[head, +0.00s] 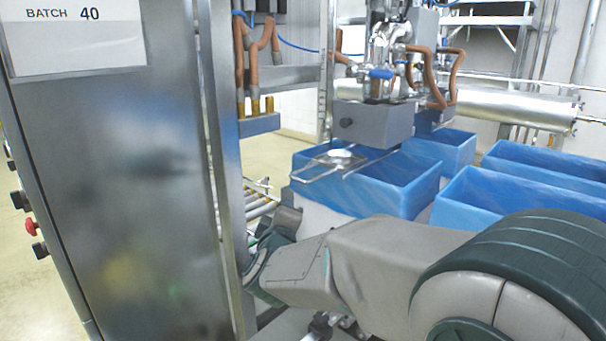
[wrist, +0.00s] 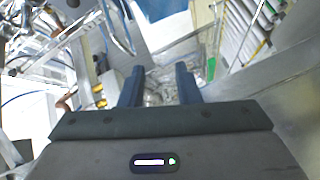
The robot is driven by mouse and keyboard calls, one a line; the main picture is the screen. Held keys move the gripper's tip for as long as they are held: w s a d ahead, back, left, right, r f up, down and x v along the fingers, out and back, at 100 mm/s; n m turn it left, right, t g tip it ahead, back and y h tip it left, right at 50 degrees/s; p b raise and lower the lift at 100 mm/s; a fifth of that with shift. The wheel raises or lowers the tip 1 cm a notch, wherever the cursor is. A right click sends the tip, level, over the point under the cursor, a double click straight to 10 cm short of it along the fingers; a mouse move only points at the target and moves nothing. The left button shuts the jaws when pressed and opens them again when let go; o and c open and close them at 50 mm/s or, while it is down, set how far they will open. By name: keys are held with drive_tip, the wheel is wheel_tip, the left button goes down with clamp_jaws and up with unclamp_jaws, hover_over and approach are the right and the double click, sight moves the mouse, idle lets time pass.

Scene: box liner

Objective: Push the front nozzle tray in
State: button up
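The front nozzle tray (head: 338,159), a wire frame with a pale shallow dish, sticks out toward the left from under a grey nozzle block (head: 372,123). It hangs over the near blue-lined box. In the wrist view a bent wire frame (wrist: 118,27) at the top looks like the same tray, but I cannot be sure. My gripper (wrist: 158,84) has its two dark fingers spread apart, with nothing visibly held between them. In the head view my arm reaches left, below the tray, and its end is largely hidden near the steel cabinet. I see no contact with the tray.
A tall steel cabinet (head: 130,190) fills the left, its post close to my wrist. Blue-lined boxes (head: 410,190) stand behind my arm. A roller conveyor (head: 262,208) shows behind the post. Copper-coloured hoses (head: 430,75) and fittings are above the nozzle block.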

drive_tip(key=w+d+r+h+p, duration=0.1)
drive_tip(key=w+d+r+h, duration=0.1)
drive_tip(key=w, duration=0.3)
drive_tip(key=w+d+r+n+t+h+p, duration=0.1)
drive_tip(key=w+d+r+h, duration=0.1)
drive_tip(key=w+h, duration=0.2)
drive_tip(key=shift+w+d, duration=0.15)
drive_tip(key=shift+w, duration=0.8)
clamp_jaws()
